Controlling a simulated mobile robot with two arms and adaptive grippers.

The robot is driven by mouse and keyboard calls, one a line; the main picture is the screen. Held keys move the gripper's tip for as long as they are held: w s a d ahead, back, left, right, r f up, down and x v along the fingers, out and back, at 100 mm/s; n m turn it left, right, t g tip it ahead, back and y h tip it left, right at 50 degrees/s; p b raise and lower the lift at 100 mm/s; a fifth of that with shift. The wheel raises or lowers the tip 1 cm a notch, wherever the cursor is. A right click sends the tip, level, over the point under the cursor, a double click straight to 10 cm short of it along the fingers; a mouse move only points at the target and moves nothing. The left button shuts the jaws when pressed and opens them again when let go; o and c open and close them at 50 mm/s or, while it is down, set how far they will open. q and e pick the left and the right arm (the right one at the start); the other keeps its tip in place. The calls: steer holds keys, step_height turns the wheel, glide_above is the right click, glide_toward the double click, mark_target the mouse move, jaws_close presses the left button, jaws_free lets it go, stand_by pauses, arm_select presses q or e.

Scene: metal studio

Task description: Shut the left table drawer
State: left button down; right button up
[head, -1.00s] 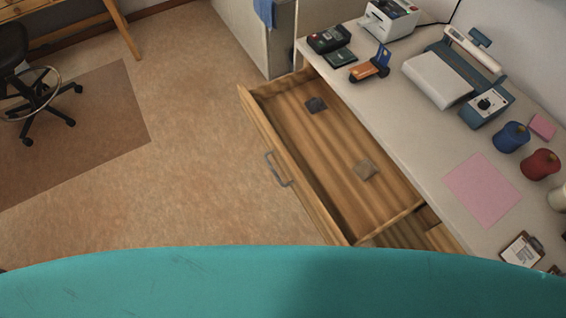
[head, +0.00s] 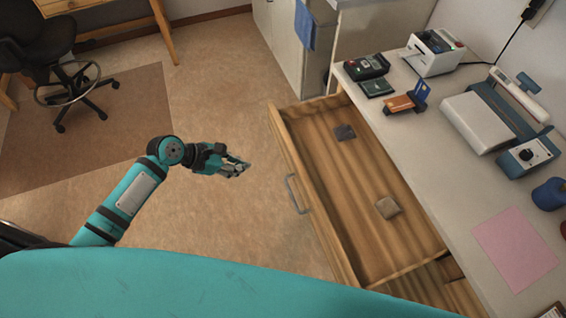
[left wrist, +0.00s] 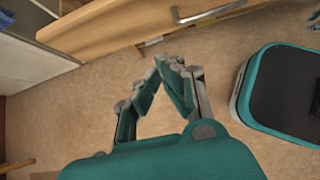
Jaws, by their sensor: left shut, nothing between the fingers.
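The wooden drawer (head: 362,172) is pulled well out from under the table (head: 440,175). Its front panel carries a grey bar handle (head: 294,194) and faces the open floor. A dark square piece (head: 344,132) and a tan block (head: 388,207) lie inside it. My left gripper (head: 244,167) is shut and empty, over the floor to the left of the drawer front and apart from it. In the left wrist view, the shut fingers (left wrist: 167,66) point toward the drawer front (left wrist: 120,25) and handle (left wrist: 222,12).
The table top holds a card reader (head: 366,67), a label printer (head: 432,52), a sealing machine (head: 500,120) and a pink sheet (head: 515,248). A swivel chair (head: 65,70) stands at the far left. The floor before the drawer is clear.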

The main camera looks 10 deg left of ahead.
arm_select(q)
glide_toward(290, 167)
steer(key=a+f+x, duration=0.1)
steer(key=x, duration=0.3)
steer(key=shift+w+d+b, duration=0.15)
steer(key=shift+d+b, duration=0.15)
steer(key=shift+d, duration=0.4)
steer(key=shift+d+r, duration=0.1)
